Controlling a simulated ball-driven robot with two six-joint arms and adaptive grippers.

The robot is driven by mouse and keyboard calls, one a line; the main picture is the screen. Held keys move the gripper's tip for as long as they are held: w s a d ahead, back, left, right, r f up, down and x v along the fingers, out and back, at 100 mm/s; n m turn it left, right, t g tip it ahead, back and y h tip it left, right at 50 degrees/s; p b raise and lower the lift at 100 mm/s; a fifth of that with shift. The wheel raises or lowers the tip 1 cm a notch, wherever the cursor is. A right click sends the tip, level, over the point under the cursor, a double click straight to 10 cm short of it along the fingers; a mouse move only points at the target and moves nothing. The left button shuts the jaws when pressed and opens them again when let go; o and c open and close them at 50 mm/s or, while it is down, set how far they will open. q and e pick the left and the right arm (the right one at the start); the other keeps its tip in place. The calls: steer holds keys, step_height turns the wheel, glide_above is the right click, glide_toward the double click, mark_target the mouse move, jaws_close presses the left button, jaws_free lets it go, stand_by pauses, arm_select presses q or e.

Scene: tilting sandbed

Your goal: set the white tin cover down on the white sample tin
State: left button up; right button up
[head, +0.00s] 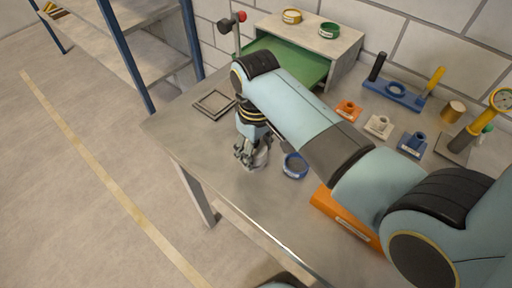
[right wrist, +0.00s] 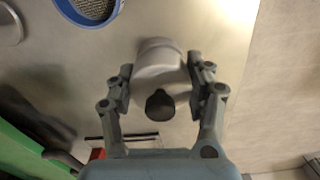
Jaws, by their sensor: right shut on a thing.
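My right gripper (head: 250,155) is low over the table's left part. In the right wrist view its fingers (right wrist: 163,88) are shut on the white tin cover (right wrist: 143,95), which has a dark round knob (right wrist: 160,106) facing the camera. The white sample tin (right wrist: 158,46) shows just beyond the cover, partly hidden by it. In the head view a pale rim of the tin (head: 261,160) shows beside the fingertips. The cover overlaps the tin in the wrist view; I cannot tell whether they touch. My left gripper is not in view.
A blue-rimmed sieve (head: 295,166) stands just right of the gripper. A dark square frame (head: 214,104) lies to the left. An orange box (head: 345,218) is at the front edge. Behind stand a green sloped bed (head: 300,62), small fixtures (head: 379,126) and a blue rack (head: 393,95).

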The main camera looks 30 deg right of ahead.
steer(key=shift+f, duration=0.4)
stand_by(0.4)
steer(key=o, duration=1.5)
steer(key=shift+o, duration=0.2)
steer(key=shift+r, duration=4)
